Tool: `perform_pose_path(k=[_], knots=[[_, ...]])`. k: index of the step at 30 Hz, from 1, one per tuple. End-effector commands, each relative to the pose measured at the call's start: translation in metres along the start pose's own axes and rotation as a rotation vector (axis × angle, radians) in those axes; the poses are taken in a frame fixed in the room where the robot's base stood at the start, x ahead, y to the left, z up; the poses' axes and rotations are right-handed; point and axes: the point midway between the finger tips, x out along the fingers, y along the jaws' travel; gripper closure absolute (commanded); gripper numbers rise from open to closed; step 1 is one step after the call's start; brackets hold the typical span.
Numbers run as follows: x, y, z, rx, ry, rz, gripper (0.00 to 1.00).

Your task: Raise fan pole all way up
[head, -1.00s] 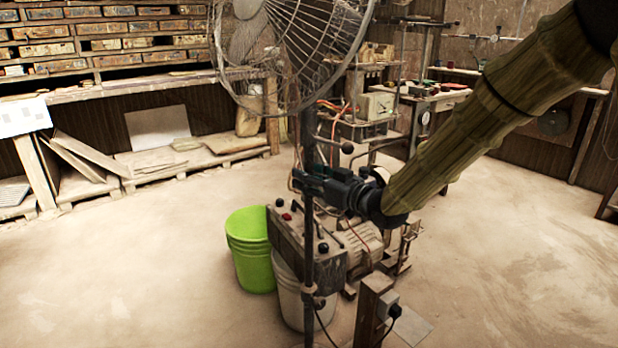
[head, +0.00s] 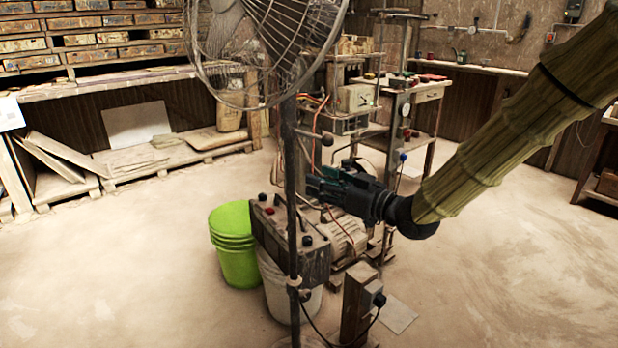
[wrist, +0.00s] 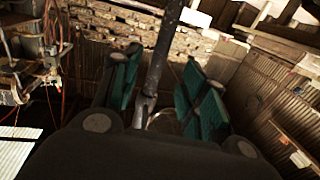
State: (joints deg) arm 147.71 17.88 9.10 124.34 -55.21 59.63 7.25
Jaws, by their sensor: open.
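The fan (head: 262,45) has a wire cage and stands upright on a thin dark pole (head: 290,190) in the head view. A collar (head: 294,283) sits low on the pole. My gripper (head: 312,185) is open, just right of the pole at mid height. In the wrist view the pole (wrist: 158,65) rises between the two green finger pads of my gripper (wrist: 165,95), spread apart on either side of it. I cannot tell whether a pad touches the pole.
A control box (head: 290,240) with knobs, a green bucket (head: 233,245) and a pale bucket (head: 282,295) stand close behind the pole. A wooden post (head: 356,305) with a socket and cable is at its right.

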Motion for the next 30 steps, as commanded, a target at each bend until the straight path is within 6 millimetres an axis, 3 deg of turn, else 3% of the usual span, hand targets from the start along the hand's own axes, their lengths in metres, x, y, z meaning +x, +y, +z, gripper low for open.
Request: perform_pose_path(k=[6,16,19,23,30], knots=[[-0.015,0.000,0.000,0.000,0.000,0.000,0.57],[-0.016,0.000,0.000,0.000,-0.001,0.000,0.57],[-0.017,0.000,0.010,0.011,-0.015,0.007,0.57],[-0.020,0.002,0.052,0.062,-0.082,0.044,0.57],[-0.048,-0.005,0.183,0.216,-0.305,0.166,0.57]])
